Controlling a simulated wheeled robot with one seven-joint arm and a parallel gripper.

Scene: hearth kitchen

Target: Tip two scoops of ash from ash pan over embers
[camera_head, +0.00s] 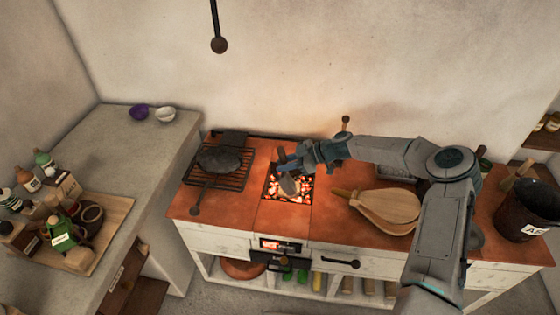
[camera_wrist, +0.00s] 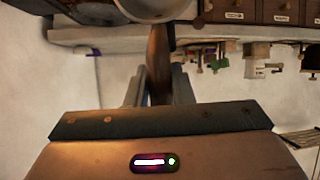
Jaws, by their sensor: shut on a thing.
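My gripper (camera_head: 289,164) is shut on the handle of a scoop and holds it over the fire opening. In the wrist view the brown handle (camera_wrist: 159,72) runs between the two fingers (camera_wrist: 160,88), and part of the scoop's pale round bowl (camera_wrist: 158,9) shows at the top edge. In the head view the scoop's bowl (camera_head: 288,185) appears tilted over the glowing embers (camera_head: 303,191) and covers part of them. I cannot tell whether ash is in it. A grey pan (camera_head: 397,170), perhaps the ash pan, is partly hidden behind my arm.
Wooden bellows (camera_head: 388,206) lie on the red counter right of the embers. A grill with a dark pan (camera_head: 220,158) stands to the left. A dark bucket (camera_head: 528,207) with a partly visible label stands at the far right. A poker-like rod (camera_head: 216,30) hangs above.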

